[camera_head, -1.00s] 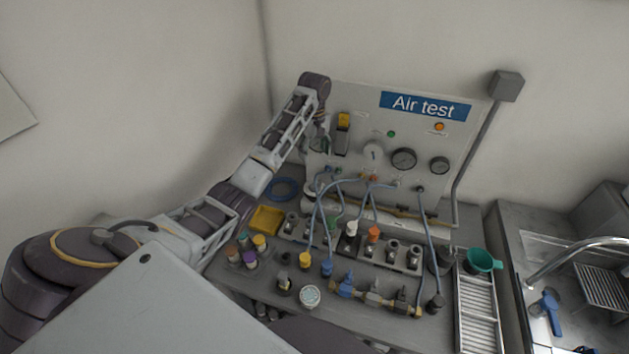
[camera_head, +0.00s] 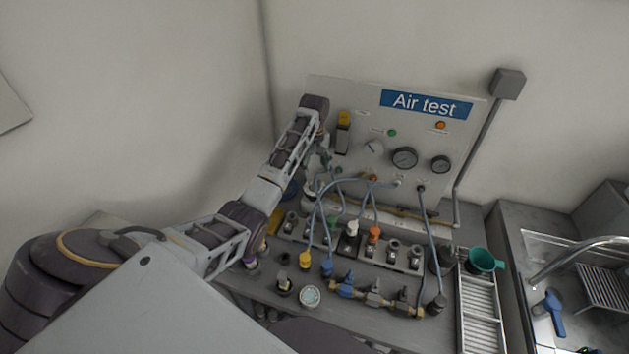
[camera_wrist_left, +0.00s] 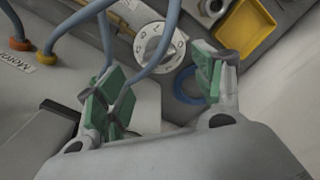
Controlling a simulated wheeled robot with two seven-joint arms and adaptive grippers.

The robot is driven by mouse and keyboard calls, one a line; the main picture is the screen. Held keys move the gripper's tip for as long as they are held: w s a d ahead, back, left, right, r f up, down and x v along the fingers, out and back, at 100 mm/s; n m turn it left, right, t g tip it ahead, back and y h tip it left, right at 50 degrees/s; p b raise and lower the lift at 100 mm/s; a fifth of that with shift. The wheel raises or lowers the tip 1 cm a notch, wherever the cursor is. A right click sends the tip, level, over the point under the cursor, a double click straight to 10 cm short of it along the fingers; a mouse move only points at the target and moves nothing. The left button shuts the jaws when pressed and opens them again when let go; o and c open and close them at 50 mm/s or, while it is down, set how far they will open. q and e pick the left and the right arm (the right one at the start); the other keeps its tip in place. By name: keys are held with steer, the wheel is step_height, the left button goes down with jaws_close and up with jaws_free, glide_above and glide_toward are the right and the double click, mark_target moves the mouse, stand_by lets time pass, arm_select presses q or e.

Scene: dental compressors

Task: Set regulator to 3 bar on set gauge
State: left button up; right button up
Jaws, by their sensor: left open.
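The upright "Air test" panel (camera_head: 340,92) carries a white round knob (camera_head: 374,148) and two round dark-rimmed gauges, a larger one (camera_head: 404,158) and a smaller one (camera_head: 440,164). Their readings are too small to tell, and so is which is the set gauge. My left gripper (camera_head: 325,162) is at the panel's left side, left of the knob and apart from it. In the left wrist view its green-padded fingers (camera_wrist_left: 160,92) are spread and empty. A white dial with a grey bar handle (camera_wrist_left: 158,45) shows beyond them; I cannot tell whether it is the regulator. My right gripper is not in view.
Blue hoses (camera_head: 318,215) loop from the panel's lower edge to the bench fittings. In the left wrist view hoses (camera_wrist_left: 105,40) pass close to the fingers. A yellow tray (camera_wrist_left: 245,35) and a blue coil (camera_wrist_left: 187,88) lie beyond. A sink is at the right.

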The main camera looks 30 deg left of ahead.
mark_target(315, 184)
arm_select(q)
steer(key=shift+f+p, duration=0.45)
steer(key=shift+f, duration=2.95)
steer(key=shift+c, duration=0.4)
steer(key=c, duration=0.9)
